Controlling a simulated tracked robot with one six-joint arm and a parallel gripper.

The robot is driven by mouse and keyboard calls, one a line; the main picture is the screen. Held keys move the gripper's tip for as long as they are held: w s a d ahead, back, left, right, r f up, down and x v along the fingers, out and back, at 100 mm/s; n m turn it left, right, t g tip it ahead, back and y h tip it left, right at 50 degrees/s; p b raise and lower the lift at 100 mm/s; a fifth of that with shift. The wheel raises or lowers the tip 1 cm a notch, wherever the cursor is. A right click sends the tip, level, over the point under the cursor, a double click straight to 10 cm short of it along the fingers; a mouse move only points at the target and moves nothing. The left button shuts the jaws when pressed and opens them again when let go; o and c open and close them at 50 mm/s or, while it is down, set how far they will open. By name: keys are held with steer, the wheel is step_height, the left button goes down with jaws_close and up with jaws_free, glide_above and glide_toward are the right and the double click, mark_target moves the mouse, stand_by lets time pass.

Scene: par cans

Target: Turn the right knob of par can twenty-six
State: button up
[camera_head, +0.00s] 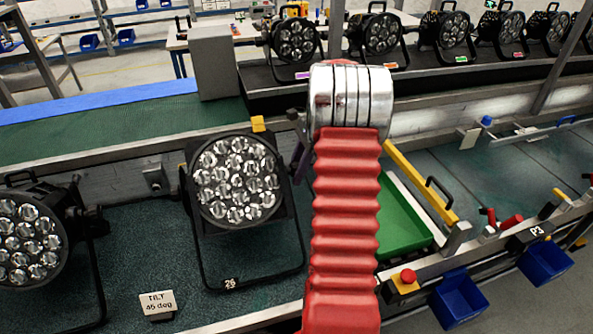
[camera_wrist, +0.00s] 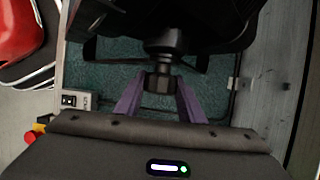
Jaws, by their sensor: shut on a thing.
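Par can twenty-six (camera_head: 237,181), a black lamp with many round lenses, stands on the bench left of my red arm. A label reading 26 is on its bracket's foot. In the wrist view, the dark right knob (camera_wrist: 160,82) sits on a short shaft below the black lamp body (camera_wrist: 165,25). My gripper (camera_wrist: 159,92) has its two purple fingers on either side of the knob, shut on it. The knob is hidden in the head view.
Another par can (camera_head: 25,240) stands at the far left. A green tray (camera_head: 405,222) and a yellow bar (camera_head: 420,187) lie right of my arm. Several more par cans line the back conveyor.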

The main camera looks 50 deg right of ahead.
steer(key=o, duration=1)
steer(key=shift+o, duration=0.2)
steer(key=v, duration=1.3)
steer(key=shift+d+r, duration=0.15)
steer(key=shift+r, duration=0.1)
steer(key=shift+s, duration=0.1)
